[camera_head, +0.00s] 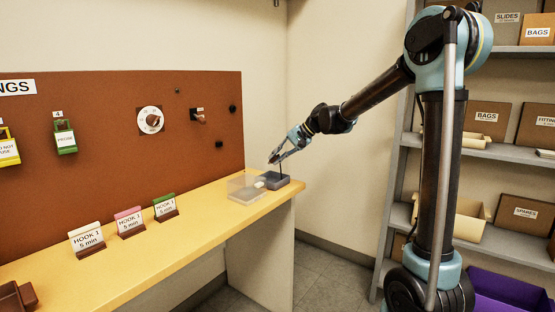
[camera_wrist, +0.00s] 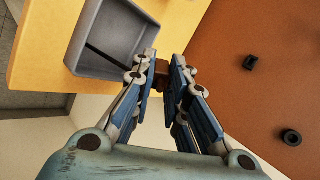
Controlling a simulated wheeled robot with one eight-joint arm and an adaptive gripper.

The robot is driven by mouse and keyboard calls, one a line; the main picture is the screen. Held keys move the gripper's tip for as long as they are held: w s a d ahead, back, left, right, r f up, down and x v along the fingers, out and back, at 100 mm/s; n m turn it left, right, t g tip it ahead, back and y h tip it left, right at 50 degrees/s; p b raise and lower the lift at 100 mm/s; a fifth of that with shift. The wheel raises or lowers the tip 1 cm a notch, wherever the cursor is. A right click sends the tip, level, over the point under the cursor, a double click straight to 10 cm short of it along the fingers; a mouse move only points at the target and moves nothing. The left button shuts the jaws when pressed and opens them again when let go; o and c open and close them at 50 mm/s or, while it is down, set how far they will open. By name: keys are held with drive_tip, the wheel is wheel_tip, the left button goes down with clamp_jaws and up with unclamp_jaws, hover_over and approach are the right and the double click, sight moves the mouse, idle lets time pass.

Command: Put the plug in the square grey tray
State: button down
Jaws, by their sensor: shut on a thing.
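My gripper (camera_head: 271,160) is above the far right end of the yellow bench in the head view. In the wrist view my gripper (camera_wrist: 163,62) is shut on a small brown piece, the plug (camera_wrist: 162,71), held between the fingertips. Most of the plug is hidden by the fingers, and in the head view it is too small to make out. The square grey tray (camera_head: 291,184) sits on the bench below the gripper. In the wrist view the tray (camera_wrist: 141,17) lies up and left of the fingertips. No other object shows clearly inside it.
A clear box (camera_head: 240,194) stands beside the tray. The brown board (camera_head: 110,110) rises behind the bench, with a dial (camera_head: 150,120) and black knobs (camera_head: 233,109). Several hook cards, including a green-topped one (camera_head: 165,207), stand along the bench. Shelves (camera_head: 475,150) are at right.

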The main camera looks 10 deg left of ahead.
drive_tip(key=shift+f, duration=3.7)
drive_tip(key=shift+s, duration=0.1)
drive_tip(key=c, duration=1.5)
unclamp_jaws()
drive_tip(key=shift+c, duration=0.4)
drive_tip(key=d+r, duration=0.4)
drive_tip(key=r, duration=0.3)
drive_tip(key=shift+d, duration=0.15)
drive_tip(key=shift+d+r, duration=0.1)
drive_tip(key=shift+r, duration=0.05)
drive_tip(key=v, duration=1.1)
drive_tip(key=shift+d+r, duration=0.2)
drive_tip(key=shift+d, duration=0.15)
